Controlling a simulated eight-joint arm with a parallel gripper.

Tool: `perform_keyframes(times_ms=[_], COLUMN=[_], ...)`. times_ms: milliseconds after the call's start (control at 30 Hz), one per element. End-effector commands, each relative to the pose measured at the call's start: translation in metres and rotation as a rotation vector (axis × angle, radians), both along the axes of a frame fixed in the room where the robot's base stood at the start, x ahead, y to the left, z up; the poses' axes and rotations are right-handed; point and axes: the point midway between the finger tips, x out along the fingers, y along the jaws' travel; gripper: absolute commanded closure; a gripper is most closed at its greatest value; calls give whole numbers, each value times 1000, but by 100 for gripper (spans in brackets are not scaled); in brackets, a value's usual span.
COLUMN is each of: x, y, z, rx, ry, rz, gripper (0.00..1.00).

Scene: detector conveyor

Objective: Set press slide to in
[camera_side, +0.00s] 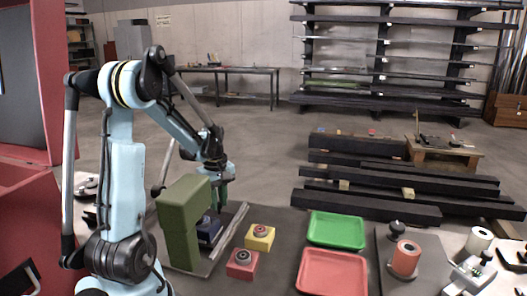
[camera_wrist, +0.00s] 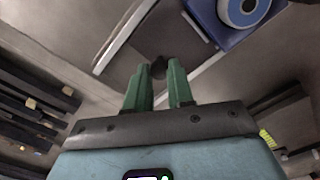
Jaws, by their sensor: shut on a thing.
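My gripper (camera_side: 219,203) points down just behind the olive-green arch (camera_side: 179,230) in the side view. In the wrist view my gripper (camera_wrist: 159,66) has its two green fingers close on either side of a small dark knob (camera_wrist: 158,70). I cannot tell from the frames whether this knob belongs to the press slide. A blue block (camera_side: 208,231) stands beside the arch, partly hidden by it.
Pale rails (camera_side: 229,239) run along the grey strip by the arch. A yellow block (camera_side: 260,238) and a red block (camera_side: 242,264) stand to its right. Further right are a green tray (camera_side: 336,230), a red tray (camera_side: 332,273) and a red cylinder (camera_side: 405,259).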

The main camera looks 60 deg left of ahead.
Motion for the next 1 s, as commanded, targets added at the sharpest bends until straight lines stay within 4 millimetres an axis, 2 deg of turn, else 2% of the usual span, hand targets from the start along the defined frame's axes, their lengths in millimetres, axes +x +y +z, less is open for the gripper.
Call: perform_keyframes(times_ms=[267,600,933,967,1000], x=[0,-23,-26,-26,-26], y=[0,-23,-26,-26,-26], z=[0,0,0,0,0], rx=[0,0,-4,-4,-4], ry=[0,2,6,6,6], rz=[0,0,0,0,0], gripper=[100,100,100,73,67])
